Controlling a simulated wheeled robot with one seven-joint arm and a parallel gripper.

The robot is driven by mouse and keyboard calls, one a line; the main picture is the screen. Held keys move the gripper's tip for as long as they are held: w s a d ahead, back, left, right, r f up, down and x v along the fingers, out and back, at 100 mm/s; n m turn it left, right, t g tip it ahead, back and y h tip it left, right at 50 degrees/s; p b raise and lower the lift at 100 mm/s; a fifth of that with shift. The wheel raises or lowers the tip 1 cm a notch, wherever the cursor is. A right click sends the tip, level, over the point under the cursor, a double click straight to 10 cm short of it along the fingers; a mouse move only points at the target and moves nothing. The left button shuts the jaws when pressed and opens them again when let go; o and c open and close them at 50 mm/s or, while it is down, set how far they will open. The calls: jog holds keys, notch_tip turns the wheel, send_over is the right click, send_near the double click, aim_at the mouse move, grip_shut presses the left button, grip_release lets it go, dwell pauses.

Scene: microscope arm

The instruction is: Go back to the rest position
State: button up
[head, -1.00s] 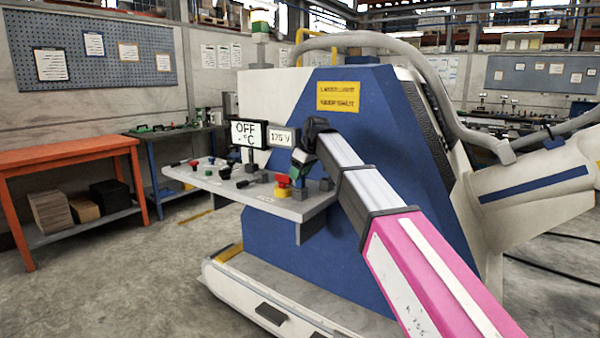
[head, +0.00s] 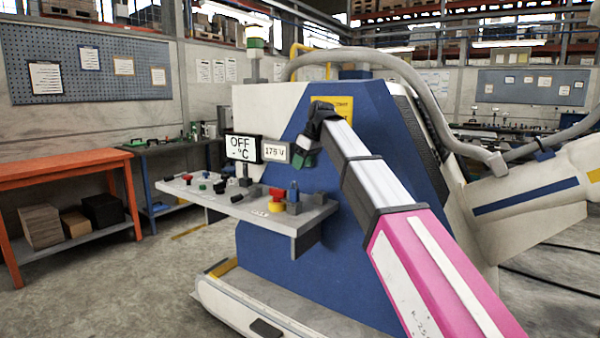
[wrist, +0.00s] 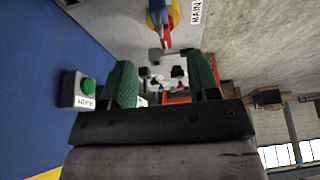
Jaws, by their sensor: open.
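My gripper (head: 308,150) is at the end of my pink and silver arm, in front of the blue and white machine (head: 370,160). It is above the right part of the grey control shelf (head: 240,205). In the wrist view, my gripper (wrist: 160,82) shows two green fingertips spread apart with nothing between them. Beyond the fingers are the shelf's controls, with a red and yellow switch (wrist: 163,30) near a MAIN label. A green button on a grey box (wrist: 85,88) is to the left of the fingers.
An orange workbench (head: 65,168) with boxes is at left. A large hose (head: 430,100) arches over the machine. Grey floor lies open between bench and machine.

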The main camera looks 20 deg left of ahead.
jog(key=shift+d+r, duration=0.1)
jog(key=shift+r, duration=0.2)
jog(key=shift+f, duration=0.1)
jog(key=w+d+f+m+h, duration=0.1)
jog(key=d+f+m, duration=0.3)
jog(key=d+f, duration=1.05)
jog(key=w+d+f+m+h, duration=0.1)
jog(key=d+f+m, duration=0.3)
jog(key=d+f, duration=1)
jog(key=s+d+f+m+h, duration=0.1)
jog(key=s+d+f+m, duration=0.2)
jog(key=s+d+f, duration=0.5)
jog(key=s+d+f+m+g+h, duration=0.1)
jog(key=s+d+f+m, duration=0.2)
jog(key=s+d+f, duration=0.5)
jog(key=d+f, duration=0.4)
jog(key=f, duration=0.4)
jog(key=shift+d+f+m, duration=0.2)
jog(key=shift+d+m, duration=0.05)
jog(key=shift+m, duration=0.15)
